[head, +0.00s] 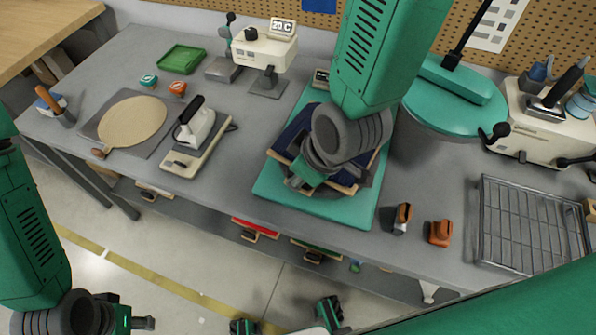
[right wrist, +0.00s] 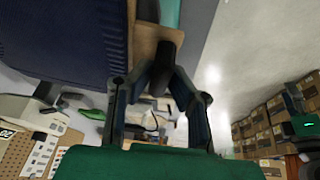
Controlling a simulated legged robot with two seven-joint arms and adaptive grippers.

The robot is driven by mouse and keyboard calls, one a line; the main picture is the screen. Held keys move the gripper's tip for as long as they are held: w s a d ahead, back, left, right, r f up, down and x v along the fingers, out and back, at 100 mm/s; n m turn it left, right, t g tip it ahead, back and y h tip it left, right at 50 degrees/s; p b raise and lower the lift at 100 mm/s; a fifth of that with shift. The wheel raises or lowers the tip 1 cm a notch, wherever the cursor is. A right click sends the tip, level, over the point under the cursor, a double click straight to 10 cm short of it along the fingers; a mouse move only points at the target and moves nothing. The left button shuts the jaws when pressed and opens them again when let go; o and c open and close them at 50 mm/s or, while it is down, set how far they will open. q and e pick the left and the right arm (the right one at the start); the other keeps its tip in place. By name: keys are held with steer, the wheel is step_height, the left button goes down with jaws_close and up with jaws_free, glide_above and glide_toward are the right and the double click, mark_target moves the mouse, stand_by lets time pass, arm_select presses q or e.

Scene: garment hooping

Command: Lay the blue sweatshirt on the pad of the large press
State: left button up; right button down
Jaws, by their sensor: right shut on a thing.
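The blue sweatshirt (head: 295,131) is dark navy, on a wooden-edged frame (head: 346,189) over the large press's teal base (head: 275,200). The press's round teal upper part (head: 455,95) is swung to the right. The pad is mostly hidden; I cannot tell whether the frame rests on it or hangs just above. My right gripper (right wrist: 163,75) is shut on the frame's wooden edge (right wrist: 150,38), with the sweatshirt (right wrist: 60,40) beside it in the right wrist view. My left gripper (head: 141,322) is low at the left, away from the bench; its jaw opening is unclear.
The front middle-left of the bench is clear.

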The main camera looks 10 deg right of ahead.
steer(key=shift+f, duration=0.5)
steer(key=c, duration=1.4)
jaws_free()
steer(key=shift+r, duration=0.15)
step_height(320, 180, up, 7)
steer(key=p, duration=0.6)
steer(key=shift+p, duration=0.35)
